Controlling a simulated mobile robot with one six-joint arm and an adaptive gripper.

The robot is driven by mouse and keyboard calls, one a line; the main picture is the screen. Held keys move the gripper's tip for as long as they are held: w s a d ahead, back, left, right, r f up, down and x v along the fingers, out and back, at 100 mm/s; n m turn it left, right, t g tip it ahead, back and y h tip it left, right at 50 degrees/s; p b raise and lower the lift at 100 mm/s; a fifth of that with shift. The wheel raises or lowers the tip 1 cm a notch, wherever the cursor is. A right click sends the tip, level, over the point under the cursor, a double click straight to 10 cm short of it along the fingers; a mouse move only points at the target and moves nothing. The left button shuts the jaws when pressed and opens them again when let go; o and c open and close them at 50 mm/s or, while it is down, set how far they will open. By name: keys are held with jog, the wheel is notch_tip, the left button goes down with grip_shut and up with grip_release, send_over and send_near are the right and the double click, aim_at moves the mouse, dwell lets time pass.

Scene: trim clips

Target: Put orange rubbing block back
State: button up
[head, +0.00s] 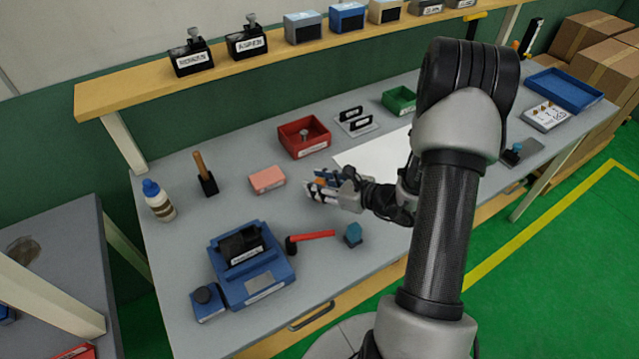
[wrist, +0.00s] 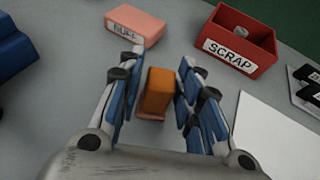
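The orange rubbing block (wrist: 157,92) is between the two fingers of my gripper (wrist: 160,84) in the wrist view. In the head view my gripper (head: 324,187) is low over the middle of the bench, and only a bit of the orange block (head: 321,181) shows between the fingers. Whether the block touches the bench is hard to tell. A pink block or tray labelled BUFF (wrist: 136,25) lies just beyond the left finger; it also shows in the head view (head: 267,179).
A red SCRAP bin (head: 304,138) stands behind my gripper. A red-handled hammer (head: 312,236), a teal-topped item (head: 353,234) and a blue fixture (head: 252,285) are in front and left. A white sheet (head: 375,155) lies to the right. A shelf (head: 130,92) runs along the back.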

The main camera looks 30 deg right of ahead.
jog(key=shift+o, duration=0.7)
jog(key=shift+r+p, duration=0.3)
jog(key=p+v, duration=0.2)
jog(key=v, duration=1)
jog(key=shift+p, duration=0.3)
